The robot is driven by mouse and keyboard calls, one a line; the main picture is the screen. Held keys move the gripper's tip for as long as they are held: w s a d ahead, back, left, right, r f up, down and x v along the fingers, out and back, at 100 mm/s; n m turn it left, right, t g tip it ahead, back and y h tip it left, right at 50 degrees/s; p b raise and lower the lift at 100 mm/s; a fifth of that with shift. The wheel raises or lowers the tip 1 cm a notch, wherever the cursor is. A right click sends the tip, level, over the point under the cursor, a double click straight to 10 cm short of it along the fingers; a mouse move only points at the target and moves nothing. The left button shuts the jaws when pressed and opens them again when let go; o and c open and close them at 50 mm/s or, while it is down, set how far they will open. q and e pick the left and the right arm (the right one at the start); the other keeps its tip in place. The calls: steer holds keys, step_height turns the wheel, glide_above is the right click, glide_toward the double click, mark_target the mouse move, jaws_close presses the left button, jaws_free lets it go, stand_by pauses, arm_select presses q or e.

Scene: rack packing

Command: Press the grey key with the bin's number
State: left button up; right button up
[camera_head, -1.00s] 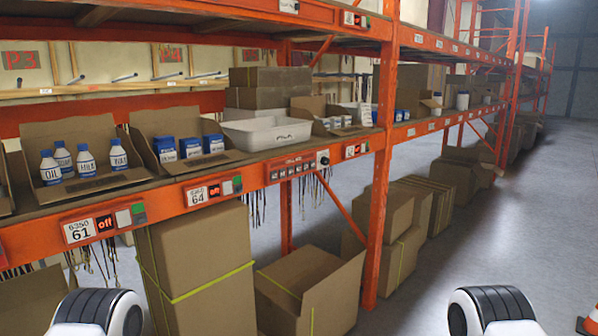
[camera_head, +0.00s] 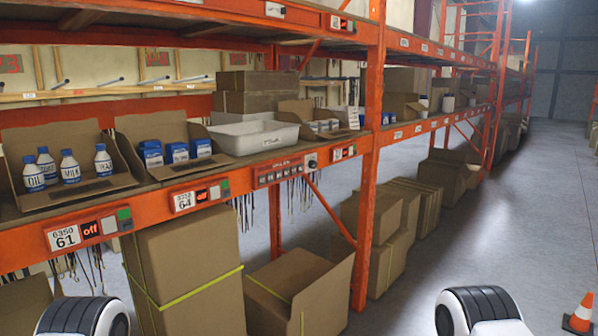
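On the orange shelf beam, a unit beside the label 61 (camera_head: 62,238) has a red "off" display (camera_head: 91,229), a grey key (camera_head: 109,223) and a green key (camera_head: 124,214). A like unit beside the label 64 (camera_head: 183,201) has a red display (camera_head: 202,195), a grey key (camera_head: 214,190) and a green key. Neither gripper is in view; only black-and-white parts of my arms show at the bottom.
Above the beam stand an open box of white bottles (camera_head: 69,168), a box of blue packs (camera_head: 177,152) and a white bin (camera_head: 254,136). Large cartons (camera_head: 187,270) stand below. The aisle at right is open, with an orange cone (camera_head: 582,312).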

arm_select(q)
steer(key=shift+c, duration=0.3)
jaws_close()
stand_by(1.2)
